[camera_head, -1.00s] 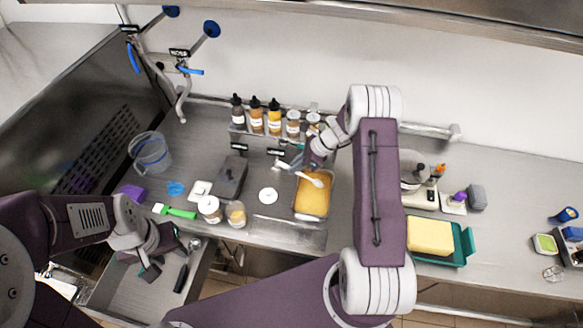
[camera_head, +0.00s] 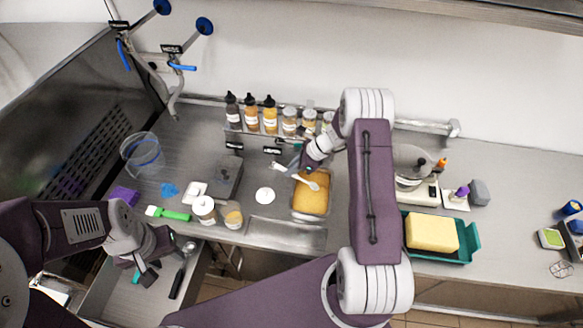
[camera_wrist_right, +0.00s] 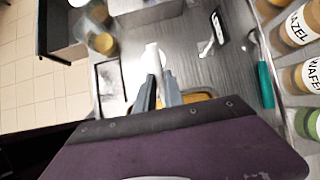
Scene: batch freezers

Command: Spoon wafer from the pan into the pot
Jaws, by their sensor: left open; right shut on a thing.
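The pan (camera_head: 325,205) is a rectangular metal tray full of golden wafer crumbs (camera_head: 311,196), near the counter's front edge. My right gripper (camera_head: 296,169) is shut on a pale spoon (camera_head: 313,186), whose bowl end lies over the back part of the crumbs; I cannot tell whether it touches them. In the right wrist view the spoon (camera_wrist_right: 153,58) sticks out between the fingers (camera_wrist_right: 158,92), and a corner of the pan shows behind them. My left gripper (camera_head: 150,272) is open and empty over an open drawer. I cannot tell which vessel is the pot.
Two small jars (camera_head: 204,209) (camera_head: 232,216) stand left of the pan. Bottles (camera_head: 250,114) and lidded jars stand on a rack behind. A clear jug (camera_head: 142,154) is at far left. A yellow block (camera_head: 432,233) on a green tray is right of my right arm.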

